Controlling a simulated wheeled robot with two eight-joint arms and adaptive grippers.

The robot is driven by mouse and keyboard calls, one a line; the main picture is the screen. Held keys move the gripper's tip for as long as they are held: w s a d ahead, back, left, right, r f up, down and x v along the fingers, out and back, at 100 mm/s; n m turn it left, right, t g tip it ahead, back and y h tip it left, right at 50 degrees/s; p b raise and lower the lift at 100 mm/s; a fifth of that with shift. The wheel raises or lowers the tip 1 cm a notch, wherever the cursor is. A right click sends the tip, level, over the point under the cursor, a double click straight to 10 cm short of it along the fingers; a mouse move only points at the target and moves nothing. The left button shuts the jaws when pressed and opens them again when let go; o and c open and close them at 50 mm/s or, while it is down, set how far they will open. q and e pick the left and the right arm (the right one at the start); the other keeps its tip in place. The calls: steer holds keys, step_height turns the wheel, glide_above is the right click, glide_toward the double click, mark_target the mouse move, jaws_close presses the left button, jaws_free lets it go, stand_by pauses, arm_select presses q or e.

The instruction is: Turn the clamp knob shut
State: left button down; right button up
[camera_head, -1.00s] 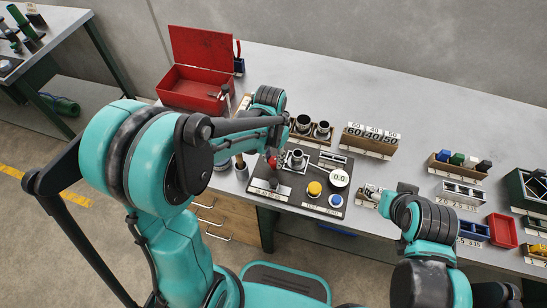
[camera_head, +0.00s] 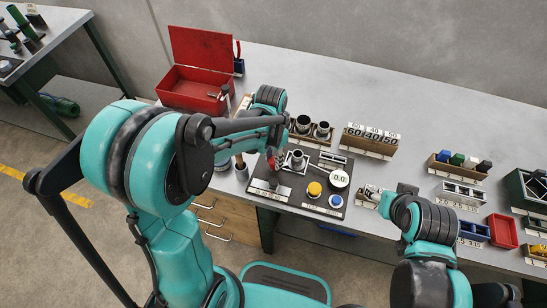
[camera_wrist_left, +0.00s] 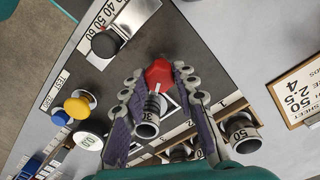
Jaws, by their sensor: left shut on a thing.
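The red clamp knob (camera_wrist_left: 158,73) sits between the fingertips of my left gripper (camera_wrist_left: 159,76) in the left wrist view. The gripper is shut on it, with a pad on either side. A bit of the red knob (camera_head: 275,162) also shows in the head view, beside a grey metal cylinder (camera_head: 297,159) on the dark panel (camera_head: 328,212). The cylinder and a ribbed dark shaft show just below the knob in the wrist view. My right gripper (camera_head: 371,194) is low over the bench, right of the panel; its fingers are too small to read.
The panel carries a round gauge (camera_head: 340,178) reading 0.0, a yellow button (camera_head: 314,189), a blue button (camera_head: 336,201) and a black dial knob (camera_wrist_left: 105,44). A red open toolbox (camera_head: 190,88) stands at the back left. Holders and a red bin (camera_head: 502,231) crowd the right.

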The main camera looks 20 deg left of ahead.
mark_target(272, 159)
arm_select(q)
steer(key=c, duration=1.2)
jaws_free()
steer(key=shift+o, duration=0.2)
step_height(272, 159, up, 12)
steer(key=shift+w+a, duration=0.15)
steer(key=shift+a, duration=0.1)
steer(key=s+a+f+n+t+b, duration=0.1)
steer(key=s+a+n+t, duration=0.3)
steer(key=s, duration=0.6)
steer(key=n+t, duration=0.2)
steer(key=t, duration=0.1)
steer(key=shift+s+f+n, duration=0.15)
steer(key=shift+s+n, duration=0.15)
steer(key=shift+s, duration=0.1)
